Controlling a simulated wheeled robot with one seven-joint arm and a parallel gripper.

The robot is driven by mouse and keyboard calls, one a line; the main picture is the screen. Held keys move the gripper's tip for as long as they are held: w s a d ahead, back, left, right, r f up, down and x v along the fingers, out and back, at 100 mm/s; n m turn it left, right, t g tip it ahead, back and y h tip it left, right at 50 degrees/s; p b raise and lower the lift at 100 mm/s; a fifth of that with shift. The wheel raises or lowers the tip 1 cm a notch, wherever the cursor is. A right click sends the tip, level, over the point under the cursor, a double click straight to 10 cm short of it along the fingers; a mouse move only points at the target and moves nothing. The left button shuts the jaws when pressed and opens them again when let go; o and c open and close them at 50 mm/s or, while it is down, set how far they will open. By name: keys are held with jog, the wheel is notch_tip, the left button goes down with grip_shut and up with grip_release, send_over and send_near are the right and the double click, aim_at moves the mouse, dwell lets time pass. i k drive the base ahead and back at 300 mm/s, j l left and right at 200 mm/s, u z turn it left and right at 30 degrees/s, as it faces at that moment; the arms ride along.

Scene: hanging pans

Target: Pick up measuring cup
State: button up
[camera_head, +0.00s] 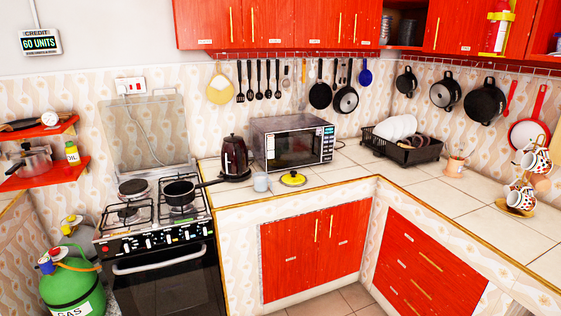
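A small pale, translucent cup (260,182), which looks like the measuring cup, stands upright near the front edge of the tiled counter. It is to the right of the dark kettle (236,157) and in front of the microwave (292,143). It is too small to make out any markings. No gripper shows in this view, and nothing is touching the cup.
A black dish rack (403,148) stands at the corner. The right counter's front is mostly clear.

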aim_at(261, 180)
jog(key=i, duration=1.25)
jog(key=i+l+u, duration=0.1)
jog(key=i, duration=1.15)
jog(key=i+u, duration=0.1)
jog(key=u, duration=0.3)
jog(key=i+u, duration=0.1)
jog(key=u, duration=0.35)
jog(key=l+u, duration=0.1)
jog(key=u, duration=0.3)
jog(key=i+l+u, duration=0.15)
jog(key=u, duration=0.3)
jog(key=l+u, duration=0.1)
jog(key=u, duration=0.3)
jog(key=i+l+u, duration=0.1)
jog(key=u, duration=1.65)
